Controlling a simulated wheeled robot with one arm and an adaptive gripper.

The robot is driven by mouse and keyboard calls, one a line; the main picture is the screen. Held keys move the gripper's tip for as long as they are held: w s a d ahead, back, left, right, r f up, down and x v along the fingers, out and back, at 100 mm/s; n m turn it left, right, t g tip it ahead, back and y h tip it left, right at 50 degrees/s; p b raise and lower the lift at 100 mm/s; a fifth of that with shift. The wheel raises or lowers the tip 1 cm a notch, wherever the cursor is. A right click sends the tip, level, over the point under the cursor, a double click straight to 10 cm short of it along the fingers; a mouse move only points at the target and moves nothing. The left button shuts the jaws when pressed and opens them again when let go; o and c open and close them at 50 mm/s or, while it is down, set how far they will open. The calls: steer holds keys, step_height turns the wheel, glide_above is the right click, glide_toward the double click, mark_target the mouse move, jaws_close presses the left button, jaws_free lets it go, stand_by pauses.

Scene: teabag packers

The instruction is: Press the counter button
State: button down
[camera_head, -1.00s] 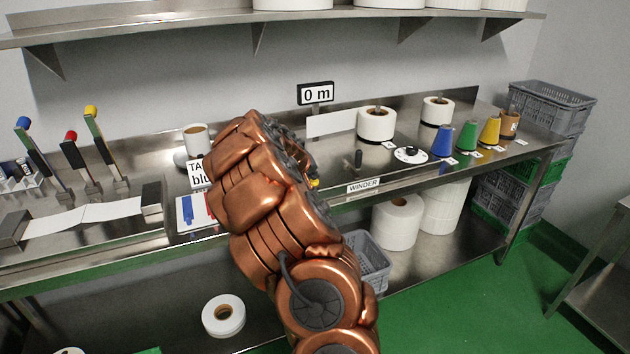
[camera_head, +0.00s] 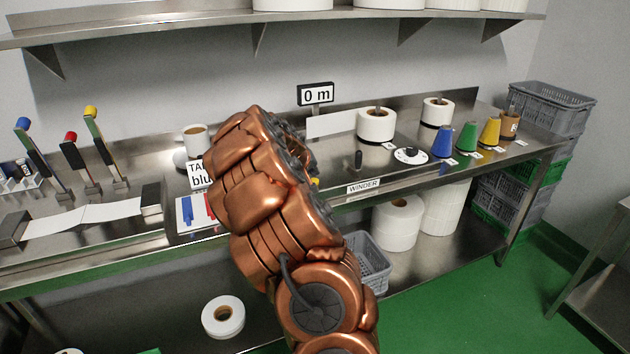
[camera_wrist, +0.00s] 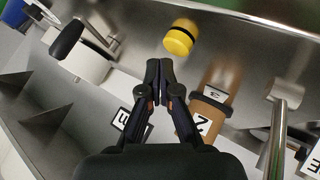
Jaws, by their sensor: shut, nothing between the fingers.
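My gripper (camera_wrist: 160,68) is shut and empty in the wrist view, its fingertips together. A yellow round part with a black band (camera_wrist: 179,40) stands just beyond and right of the fingertips, with a visible gap in the picture. It looks like a push button, but no label on it is readable. A yellow bit (camera_head: 315,182) shows beside my copper arm in the head view; the arm hides most of that spot and the gripper. The counter display (camera_head: 316,94) reads 0 m at the back of the bench.
The winder label (camera_head: 364,186) is on the bench front. A brown cylinder (camera_wrist: 218,82) and a metal post (camera_wrist: 279,120) stand right of the fingers in the wrist view. White rolls (camera_head: 376,124) and coloured spools (camera_head: 467,137) stand to the right. Levers (camera_head: 75,160) stand at left.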

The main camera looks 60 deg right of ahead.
mark_target(313, 181)
steer(key=shift+r, duration=0.15)
steer(key=shift+r+p, duration=0.35)
steer(key=shift+r, duration=2.05)
